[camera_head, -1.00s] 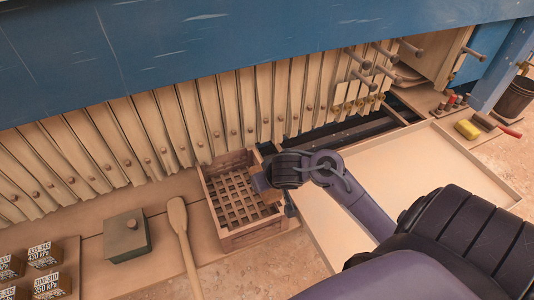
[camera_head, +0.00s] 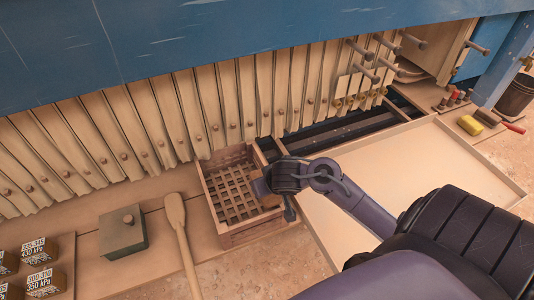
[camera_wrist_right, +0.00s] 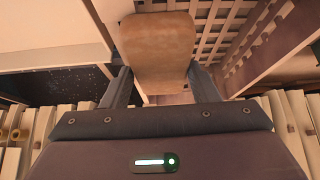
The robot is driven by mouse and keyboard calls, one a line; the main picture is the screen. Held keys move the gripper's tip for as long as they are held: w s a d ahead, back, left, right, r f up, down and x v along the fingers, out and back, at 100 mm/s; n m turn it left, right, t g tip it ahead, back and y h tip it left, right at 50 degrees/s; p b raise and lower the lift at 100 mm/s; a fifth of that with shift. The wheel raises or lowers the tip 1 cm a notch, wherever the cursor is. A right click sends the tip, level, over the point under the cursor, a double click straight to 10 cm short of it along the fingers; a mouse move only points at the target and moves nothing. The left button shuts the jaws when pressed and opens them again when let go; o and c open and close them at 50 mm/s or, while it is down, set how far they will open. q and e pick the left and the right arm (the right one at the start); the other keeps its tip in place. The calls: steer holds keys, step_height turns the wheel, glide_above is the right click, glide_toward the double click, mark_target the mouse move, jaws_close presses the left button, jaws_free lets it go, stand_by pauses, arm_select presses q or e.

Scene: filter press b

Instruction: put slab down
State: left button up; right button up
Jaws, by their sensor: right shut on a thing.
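My right gripper (camera_wrist_right: 161,88) is shut on a brown slab (camera_wrist_right: 157,45), which shows between its two fingers in the right wrist view. In the head view this gripper (camera_head: 268,190) is at the right side of the slatted wooden crate (camera_head: 252,231). The slab (camera_head: 259,187) shows there only as a small brown edge at the crate's right side. The crate's lattice floor (camera_wrist_right: 222,22) appears beyond and beside the slab in the wrist view. I cannot tell whether the slab touches the crate. My left gripper is not in view.
A wide shallow tray (camera_head: 440,160) lies right of the crate, under my right arm. A wooden paddle (camera_head: 180,235) and a grey-green lidded box (camera_head: 122,232) stand left of it. Labelled blocks (camera_head: 40,280) are at lower left. The pleated filter press (camera_head: 150,130) runs behind.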

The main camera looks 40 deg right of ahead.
steer(key=o, duration=1.2)
steer(key=shift+r, duration=0.1)
steer(key=shift+r, duration=0.25)
steer(key=p+v, duration=0.7)
steer(key=v, duration=0.5)
steer(key=shift+r, duration=0.35)
